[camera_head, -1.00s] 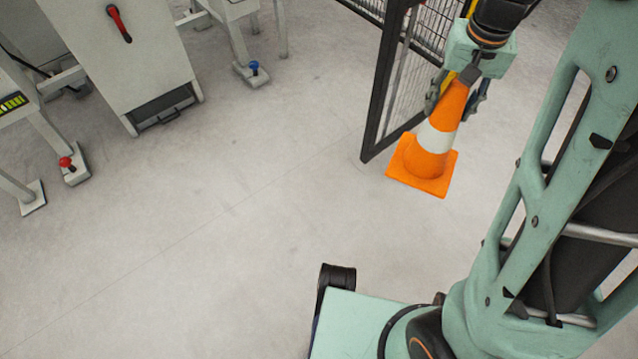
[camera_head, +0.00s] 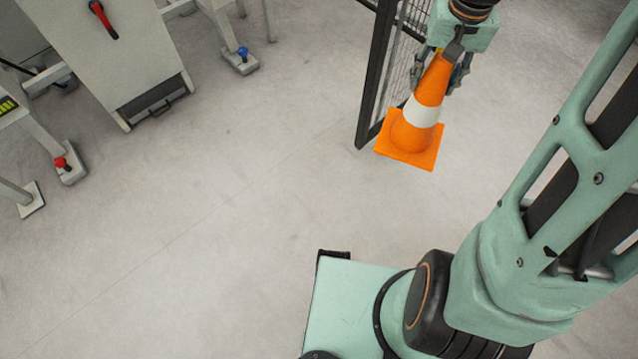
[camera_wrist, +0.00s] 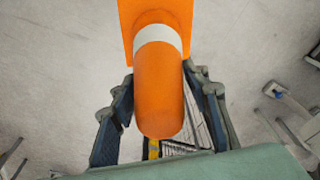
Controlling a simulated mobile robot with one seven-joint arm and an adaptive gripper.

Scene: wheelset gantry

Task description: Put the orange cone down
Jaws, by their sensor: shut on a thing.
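The orange cone (camera_head: 416,112) with a white band hangs upright, slightly tilted, below my gripper (camera_head: 438,72) in the head view. My gripper is shut on its upper part, with a finger on each side. Its square orange base looks to be above the floor, but I cannot tell how far. In the wrist view the cone (camera_wrist: 158,85) runs between the two fingers of my gripper (camera_wrist: 160,100), its tip toward the palm and its base at the top edge.
A dark-framed mesh fence panel (camera_head: 376,75) stands close to the left of the cone. A grey cabinet (camera_head: 105,50) with a red handle and machine feet are at the upper left. The grey floor (camera_head: 215,200) in the middle is clear.

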